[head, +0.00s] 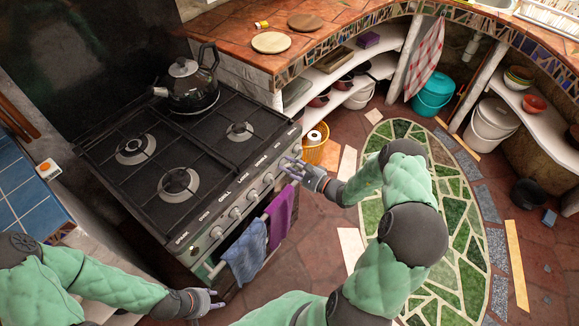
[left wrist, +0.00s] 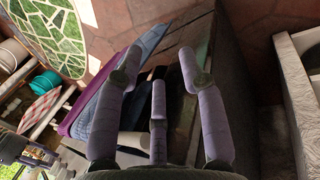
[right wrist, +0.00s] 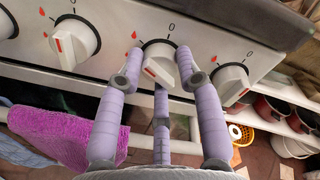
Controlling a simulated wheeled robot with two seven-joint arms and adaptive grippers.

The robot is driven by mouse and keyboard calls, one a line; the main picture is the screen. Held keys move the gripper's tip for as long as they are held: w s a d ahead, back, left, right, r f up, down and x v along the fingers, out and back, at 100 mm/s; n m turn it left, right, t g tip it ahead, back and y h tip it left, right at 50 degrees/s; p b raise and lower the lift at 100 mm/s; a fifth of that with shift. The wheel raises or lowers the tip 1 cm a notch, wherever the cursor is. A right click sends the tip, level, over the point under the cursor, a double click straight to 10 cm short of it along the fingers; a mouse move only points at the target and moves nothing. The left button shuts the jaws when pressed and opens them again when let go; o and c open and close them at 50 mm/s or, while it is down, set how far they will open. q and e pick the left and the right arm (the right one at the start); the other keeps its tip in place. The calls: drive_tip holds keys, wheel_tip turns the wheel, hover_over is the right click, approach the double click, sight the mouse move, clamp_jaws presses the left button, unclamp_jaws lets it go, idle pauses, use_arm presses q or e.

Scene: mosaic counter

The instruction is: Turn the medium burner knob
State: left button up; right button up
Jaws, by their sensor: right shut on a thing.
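The stove's front panel carries a row of white round knobs with red marks. My right gripper (head: 291,163) is at the right part of this row. In the right wrist view (right wrist: 157,62) its fingers are shut on a white knob (right wrist: 160,66), the second from the right end. A red flame mark and a 0 are printed near it.
A kettle (head: 190,82) stands on a back burner. A blue towel (head: 245,252) and a purple towel (head: 281,214) hang at the oven front, below the knobs. A wicker basket (head: 322,155) stands right of the stove. The floor in front is clear.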

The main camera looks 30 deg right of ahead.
drive_tip(key=shift+f, duration=0.1)
drive_tip(key=o, duration=1.1)
drive_tip(key=shift+o, duration=0.2)
drive_tip(key=shift+d, duration=0.1)
drive_tip(key=f+v, duration=0.1)
drive_tip(key=v, duration=1.1)
drive_tip(key=shift+r, duration=0.45)
use_arm(q)
clamp_jaws()
